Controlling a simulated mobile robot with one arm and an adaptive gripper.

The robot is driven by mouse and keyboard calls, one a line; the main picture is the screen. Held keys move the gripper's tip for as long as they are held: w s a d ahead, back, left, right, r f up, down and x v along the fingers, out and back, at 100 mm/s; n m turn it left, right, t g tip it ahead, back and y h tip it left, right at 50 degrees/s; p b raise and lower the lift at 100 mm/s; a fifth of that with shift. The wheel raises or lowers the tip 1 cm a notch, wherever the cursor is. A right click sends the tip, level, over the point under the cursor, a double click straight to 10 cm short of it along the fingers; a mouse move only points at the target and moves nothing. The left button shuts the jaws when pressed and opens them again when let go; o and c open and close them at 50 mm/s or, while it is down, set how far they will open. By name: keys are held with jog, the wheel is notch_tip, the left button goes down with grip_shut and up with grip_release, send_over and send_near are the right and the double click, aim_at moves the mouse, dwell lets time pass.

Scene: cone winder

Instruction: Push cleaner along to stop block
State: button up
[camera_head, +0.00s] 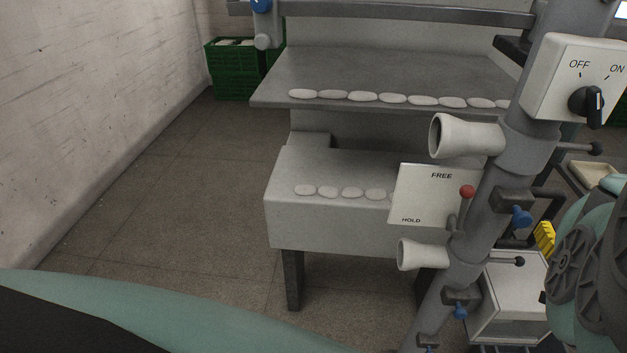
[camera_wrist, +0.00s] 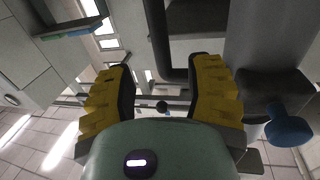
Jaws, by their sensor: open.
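My gripper (camera_wrist: 164,72) is open, its two yellow-padded fingers spread apart in the wrist view with nothing held between them. In the head view only a yellow finger part (camera_head: 545,237) shows at the right edge, beside the slanted grey post. I cannot surely identify the cleaner or the stop block. A grey rail (camera_head: 400,12) crosses the top of the head view; a blue knob (camera_head: 261,5) sits at its left part. In the wrist view a dark block (camera_wrist: 272,88) with a blue knob (camera_wrist: 290,126) is just right of the right finger.
A grey post (camera_head: 489,205) carries white funnels (camera_head: 462,136), clamps, a FREE/HOLD plate (camera_head: 420,205) with a red-knobbed lever and an OFF/ON switch box (camera_head: 570,75). Pale oval pieces lie on two grey shelves. Green crates (camera_head: 235,78) stand far left. The left floor is clear.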

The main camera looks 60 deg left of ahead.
jog(key=shift+v, duration=2.55)
